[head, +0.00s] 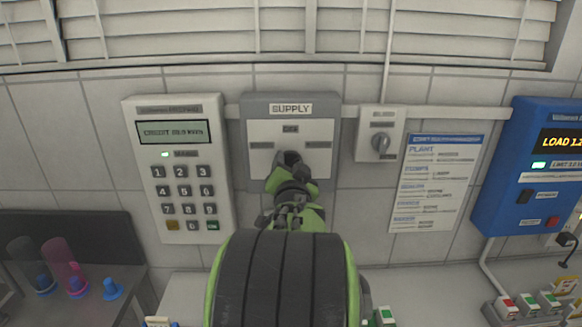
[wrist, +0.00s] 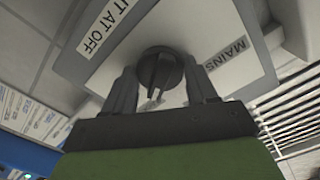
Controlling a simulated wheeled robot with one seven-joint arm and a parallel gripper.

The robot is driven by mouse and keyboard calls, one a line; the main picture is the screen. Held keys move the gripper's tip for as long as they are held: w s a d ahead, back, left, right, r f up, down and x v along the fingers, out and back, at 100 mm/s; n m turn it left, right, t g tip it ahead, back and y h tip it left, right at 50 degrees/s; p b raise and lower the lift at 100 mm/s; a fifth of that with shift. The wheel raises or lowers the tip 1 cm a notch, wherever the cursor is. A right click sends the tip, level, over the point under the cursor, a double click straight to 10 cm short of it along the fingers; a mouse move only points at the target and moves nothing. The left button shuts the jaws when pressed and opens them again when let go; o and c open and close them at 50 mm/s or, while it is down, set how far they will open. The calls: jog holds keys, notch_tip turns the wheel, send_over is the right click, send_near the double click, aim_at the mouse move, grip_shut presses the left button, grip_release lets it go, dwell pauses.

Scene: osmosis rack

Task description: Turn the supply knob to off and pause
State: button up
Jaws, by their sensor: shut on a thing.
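The supply panel (head: 262,133) is a grey box with a pale face on the tiled wall, labelled SUPPLY, with a small label at top centre and one at each side. My gripper (head: 289,160) is at its lower middle and covers most of the knob. In the wrist view the round dark supply knob (wrist: 158,68) sits between the two fingers of my gripper (wrist: 160,88), which is shut on it. Labels reading MAINS and ending in AT OFF show near it. A ridge on the knob points down toward my gripper; which setting that marks I cannot tell.
A keypad unit (head: 180,170) with a lit display is left of the panel. A smaller switch box (head: 380,132) with a grey knob, a paper notice (head: 436,182) and a blue unit (head: 528,170) are to the right. Coloured buttons (head: 527,306) sit on the bench at lower right.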

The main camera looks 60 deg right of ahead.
jog(key=shift+f+b, duration=0.1)
jog(key=shift+b, duration=0.35)
jog(key=shift+c, duration=0.4)
jog(key=shift+n+b, duration=5.8)
jog(key=shift+b, duration=0.1)
jog(key=o, duration=1.1)
jog(key=shift+c, duration=0.2)
